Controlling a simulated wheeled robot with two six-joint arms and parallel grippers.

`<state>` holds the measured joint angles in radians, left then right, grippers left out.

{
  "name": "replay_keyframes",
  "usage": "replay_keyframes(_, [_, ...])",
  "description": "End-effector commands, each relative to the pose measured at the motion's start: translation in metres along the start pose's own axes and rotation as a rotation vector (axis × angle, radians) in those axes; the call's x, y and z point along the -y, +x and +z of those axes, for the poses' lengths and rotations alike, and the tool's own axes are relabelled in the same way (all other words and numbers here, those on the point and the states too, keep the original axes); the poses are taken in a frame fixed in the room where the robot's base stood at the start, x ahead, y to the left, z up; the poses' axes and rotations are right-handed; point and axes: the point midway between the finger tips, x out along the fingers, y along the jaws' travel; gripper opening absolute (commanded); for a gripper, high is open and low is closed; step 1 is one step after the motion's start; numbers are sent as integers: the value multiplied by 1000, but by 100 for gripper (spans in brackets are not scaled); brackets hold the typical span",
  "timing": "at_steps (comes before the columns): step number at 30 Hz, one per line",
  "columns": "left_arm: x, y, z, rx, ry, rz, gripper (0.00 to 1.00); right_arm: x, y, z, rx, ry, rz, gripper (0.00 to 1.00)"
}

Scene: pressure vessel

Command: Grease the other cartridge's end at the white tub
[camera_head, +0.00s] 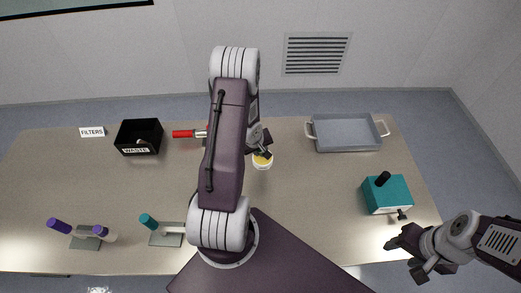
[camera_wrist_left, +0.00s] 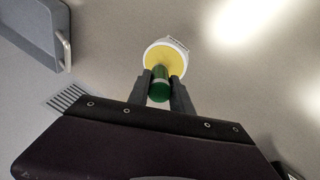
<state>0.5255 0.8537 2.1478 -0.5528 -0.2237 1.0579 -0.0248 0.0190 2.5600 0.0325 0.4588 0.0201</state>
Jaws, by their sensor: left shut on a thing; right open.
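My left gripper (camera_wrist_left: 160,85) is shut on a green cartridge (camera_wrist_left: 159,91) in the left wrist view. The cartridge's far end overlaps the yellow grease in the white tub (camera_wrist_left: 167,47); I cannot tell whether it touches. In the head view the tub (camera_head: 262,164) stands mid-table, just below my left gripper (camera_head: 264,152), and the held cartridge is not discernible. A teal cartridge (camera_head: 148,221) and purple cartridges (camera_head: 60,226) rest at small grey stands at the front left. My right gripper (camera_head: 414,257) is open and empty beyond the table's front right corner.
A black waste bin (camera_head: 127,138) and a filters sign (camera_head: 91,131) stand at the back left. A red-handled tool (camera_head: 182,134) lies beside the bin. A grey tray (camera_head: 347,146) is at the back right, a teal box (camera_head: 388,195) at the right. The table's centre right is clear.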

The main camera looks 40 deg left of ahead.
Motion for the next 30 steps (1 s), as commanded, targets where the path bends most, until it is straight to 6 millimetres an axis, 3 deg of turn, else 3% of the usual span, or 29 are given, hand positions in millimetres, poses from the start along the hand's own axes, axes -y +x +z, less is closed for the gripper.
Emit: replay_keyframes(30, [3,10,2,0,0,0,0,0,8,1,0,0,0,51])
